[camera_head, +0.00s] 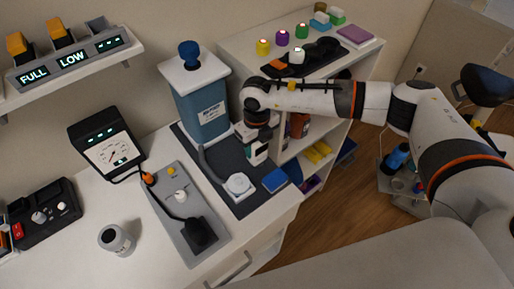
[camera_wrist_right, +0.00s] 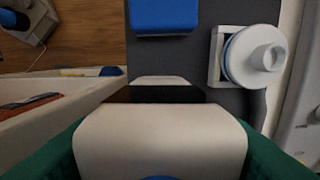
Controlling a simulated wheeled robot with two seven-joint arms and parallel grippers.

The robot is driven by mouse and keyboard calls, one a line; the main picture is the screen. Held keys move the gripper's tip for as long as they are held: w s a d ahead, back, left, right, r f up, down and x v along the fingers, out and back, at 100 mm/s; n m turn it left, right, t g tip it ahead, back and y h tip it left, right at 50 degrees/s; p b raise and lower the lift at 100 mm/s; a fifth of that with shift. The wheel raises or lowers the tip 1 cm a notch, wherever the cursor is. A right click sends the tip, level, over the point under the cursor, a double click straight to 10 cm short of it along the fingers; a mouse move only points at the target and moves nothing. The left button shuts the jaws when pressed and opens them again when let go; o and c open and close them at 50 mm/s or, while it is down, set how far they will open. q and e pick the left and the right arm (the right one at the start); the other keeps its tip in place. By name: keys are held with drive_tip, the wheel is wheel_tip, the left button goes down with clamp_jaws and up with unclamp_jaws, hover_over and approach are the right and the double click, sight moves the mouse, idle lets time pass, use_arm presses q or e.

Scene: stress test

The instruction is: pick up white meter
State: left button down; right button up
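A meter (camera_head: 109,150) with a black case, a white dial face and a lit green readout stands tilted back on the white counter at left. A dark cable runs from it to a grey panel. My right gripper (camera_head: 257,154) points down over the dark mat, right of the blue canister and well apart from the dial meter. In the right wrist view, a white rounded body with a dark band (camera_wrist_right: 155,95) fills the lower middle, between dark green sides; I cannot tell whether this is a held thing or the gripper itself. My left gripper is not in view.
The blue canister (camera_head: 203,105) stands on the dark mat (camera_head: 213,162). A white round device (camera_head: 238,184) and a blue block (camera_head: 275,180) lie near the mat's front; the device also shows in the right wrist view (camera_wrist_right: 255,55). A white cup (camera_head: 116,240) stands on the counter.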

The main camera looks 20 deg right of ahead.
drive_tip(key=c, duration=0.4)
